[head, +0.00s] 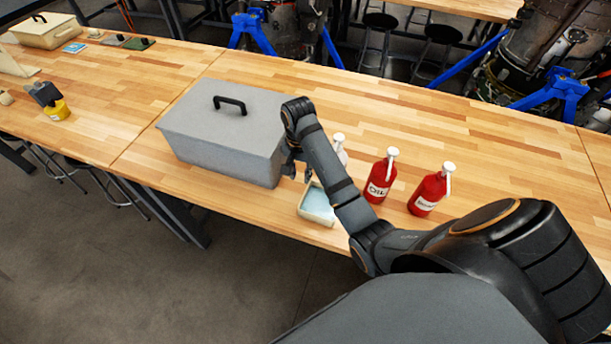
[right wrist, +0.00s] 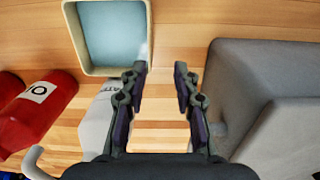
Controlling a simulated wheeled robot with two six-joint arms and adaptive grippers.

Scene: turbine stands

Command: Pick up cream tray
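The cream tray (head: 320,218) is a small open square tray with a light blue inside, on the table near its front edge. In the right wrist view the tray (right wrist: 104,71) is at the upper left, cut off by the top edge. My right gripper (right wrist: 159,72) is open, with nothing between its fingers. Its left fingertip is close to the tray's lower right corner in that view; I cannot tell whether they touch. In the head view the right gripper (head: 299,168) is between the grey toolbox and the tray, partly hidden by my arm. My left gripper is not in view.
A large grey toolbox (head: 225,128) stands left of the tray. Two red bottles (head: 381,178) (head: 429,190) and a white bottle (head: 339,146), partly behind my arm, stand on the right. A cream lidded box (head: 45,32) is far left. The table behind the bottles is clear.

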